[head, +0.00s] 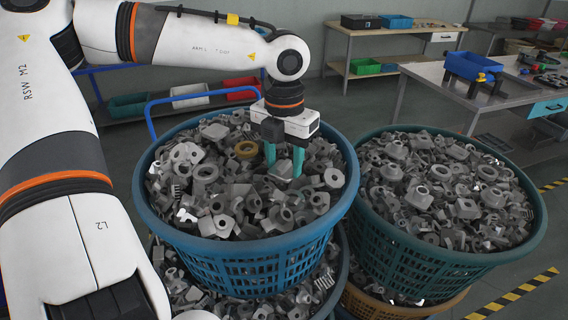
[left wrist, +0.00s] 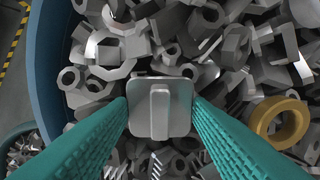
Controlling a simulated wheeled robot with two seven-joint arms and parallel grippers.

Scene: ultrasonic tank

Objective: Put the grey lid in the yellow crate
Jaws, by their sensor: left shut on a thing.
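The grey lid (left wrist: 160,107) shows in the left wrist view as a square plate with rounded corners and a raised bar handle. It sits between the teal fingers of my left gripper (head: 284,164), which is shut on it. In the head view this gripper points down into the heap of grey metal parts in the left blue basket (head: 255,247). The lid is hard to pick out there among the parts. I cannot tell whether it still touches the parts around it. No yellow crate is clear in either view. My right gripper is not in view.
A second full teal basket (head: 440,262) stands at the right, on a tan basket (head: 385,305). A yellow-brown ring (head: 246,149) lies on the heap near my gripper. Benches with coloured bins stand behind. Yellow-black tape (head: 515,293) marks open floor at the right.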

